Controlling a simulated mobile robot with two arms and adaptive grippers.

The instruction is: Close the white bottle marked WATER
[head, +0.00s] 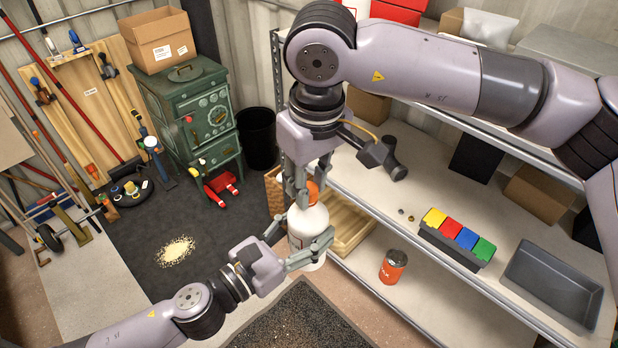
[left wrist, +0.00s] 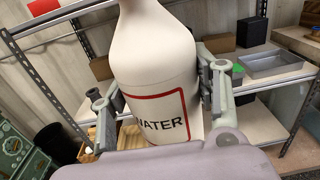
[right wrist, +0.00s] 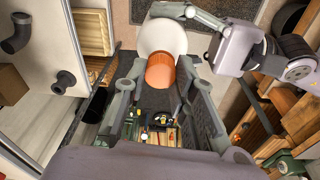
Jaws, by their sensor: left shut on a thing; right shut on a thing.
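The white bottle (head: 309,222) is upright in front of the shelf in the head view. In the left wrist view the bottle (left wrist: 156,60) fills the middle, with WATER in a red frame. My left gripper (head: 308,250) is shut around the bottle's lower body. The orange cap (head: 312,192) is at the bottle's top. In the right wrist view the cap (right wrist: 161,72) is over the bottle's mouth, between the fingers of my right gripper (right wrist: 156,85). My right gripper comes from above and is shut on the cap. I cannot tell how far the cap is screwed down.
The shelf holds an orange can (head: 392,267), a box of coloured blocks (head: 450,257) and a grey tray (head: 552,285). A wooden crate (head: 349,228) is behind the bottle. A green stove (head: 187,112) stands at the back left. Open floor with spilled grains (head: 175,251) is left.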

